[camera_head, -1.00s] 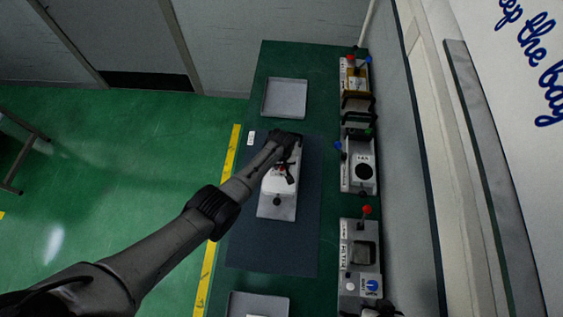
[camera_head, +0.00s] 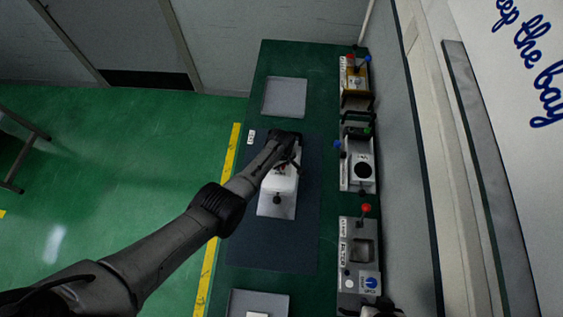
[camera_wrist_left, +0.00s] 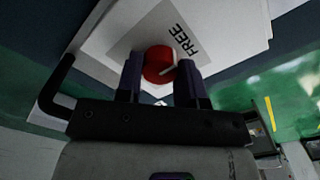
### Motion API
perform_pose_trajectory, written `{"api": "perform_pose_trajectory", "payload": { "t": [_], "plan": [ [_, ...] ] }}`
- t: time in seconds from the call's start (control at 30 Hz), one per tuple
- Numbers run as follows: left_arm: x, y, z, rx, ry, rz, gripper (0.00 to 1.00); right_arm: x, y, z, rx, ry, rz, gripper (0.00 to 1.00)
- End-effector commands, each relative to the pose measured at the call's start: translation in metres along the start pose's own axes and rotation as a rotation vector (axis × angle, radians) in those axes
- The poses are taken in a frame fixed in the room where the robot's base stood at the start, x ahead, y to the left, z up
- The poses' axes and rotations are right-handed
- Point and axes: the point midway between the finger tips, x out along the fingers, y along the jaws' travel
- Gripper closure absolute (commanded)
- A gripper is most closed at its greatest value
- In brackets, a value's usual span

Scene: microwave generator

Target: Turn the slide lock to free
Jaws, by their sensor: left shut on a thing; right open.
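A white device (camera_head: 277,203) lies on the dark mat in the head view. Its slide lock is a red knob (camera_wrist_left: 158,66) with a white line, in the left wrist view. The line slants up to the right, below the printed word FREE (camera_wrist_left: 178,40). My left gripper (camera_wrist_left: 158,82) has one finger on each side of the knob and is shut on it. In the head view my left gripper (camera_head: 291,166) covers the device's upper part and hides the knob. My right gripper (camera_head: 382,309) shows only partly at the bottom edge, beside the right-hand row of devices, and is open.
The dark mat (camera_head: 240,240) lies on the green bench. A grey tray (camera_head: 285,98) stands at the far end, another tray (camera_head: 240,302) at the near end. Several devices with knobs and levers stand along the wall, including one with a red-balled lever (camera_head: 366,208).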

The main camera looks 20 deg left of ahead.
Motion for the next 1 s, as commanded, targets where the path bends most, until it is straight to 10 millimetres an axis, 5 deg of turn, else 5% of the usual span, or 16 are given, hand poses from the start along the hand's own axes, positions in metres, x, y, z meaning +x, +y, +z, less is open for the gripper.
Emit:
{"api": "perform_pose_trajectory", "payload": {
  "t": [0.33,0.37,0.6,1.0],
  "plan": [
    [0.000,0.000,0.000,-0.003,0.000,0.000,0.89,0.000,0.000,0.000,0.000,0.000,0.000,0.57],
    [0.000,0.000,0.000,-0.003,0.000,0.000,0.62,0.000,0.000,0.000,0.000,0.000,0.000,0.57],
    [0.000,0.000,0.000,-0.002,-0.001,0.000,0.39,0.000,0.000,0.000,0.000,0.000,0.000,0.57],
    [-0.013,0.000,0.000,-0.002,0.000,0.002,0.39,-0.007,0.000,-0.002,0.000,0.000,0.000,0.57]
  ]
}}
